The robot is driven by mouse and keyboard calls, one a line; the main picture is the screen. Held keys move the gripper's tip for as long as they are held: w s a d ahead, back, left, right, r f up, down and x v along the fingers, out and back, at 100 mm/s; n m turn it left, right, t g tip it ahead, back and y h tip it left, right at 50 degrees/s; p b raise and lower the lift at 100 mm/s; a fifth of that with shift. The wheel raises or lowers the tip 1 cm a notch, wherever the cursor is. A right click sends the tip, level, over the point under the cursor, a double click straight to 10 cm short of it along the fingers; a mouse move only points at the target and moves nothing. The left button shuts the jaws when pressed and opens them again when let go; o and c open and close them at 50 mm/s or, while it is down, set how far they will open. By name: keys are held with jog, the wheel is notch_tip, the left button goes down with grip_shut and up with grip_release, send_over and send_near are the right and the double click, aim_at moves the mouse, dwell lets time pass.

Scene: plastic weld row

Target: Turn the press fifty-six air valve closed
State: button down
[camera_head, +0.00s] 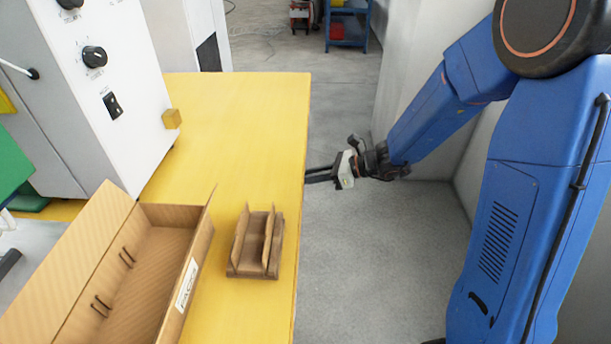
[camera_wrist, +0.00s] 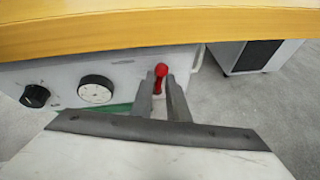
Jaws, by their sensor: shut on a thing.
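The air valve's red handle (camera_wrist: 160,71) shows in the wrist view, with a round top and a red part below it, between my fingers. It sits at a white panel (camera_wrist: 130,65) under the edge of the yellow table. My gripper (camera_wrist: 168,82) is shut on this handle. In the head view my gripper (camera_head: 308,177) reaches left to the table's right edge, and the valve is hidden there. I cannot tell how far the handle is turned. No label marks it as press fifty-six.
The panel also bears a black knob (camera_wrist: 35,96) and a dial (camera_wrist: 96,89). The yellow table (camera_head: 240,110) carries an open cardboard box (camera_head: 180,216) and a small brown holder (camera_head: 257,269). A white machine (camera_head: 110,150) stands left. Grey floor (camera_head: 345,270) is clear right of the table.

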jog(key=shift+s+a+r+n+t, duration=0.1)
jog(key=shift+s+r+n+t, duration=0.1)
jog(key=shift+n+t, duration=0.25)
jog(key=shift+s, duration=0.1)
jog(key=c, duration=1.8)
grip_release()
jog(key=shift+f, duration=0.1)
jog(key=v, duration=1.7)
jog(key=shift+s+d+f, duration=0.1)
jog(key=shift+s+d, duration=0.05)
jog(key=shift+d, duration=0.1)
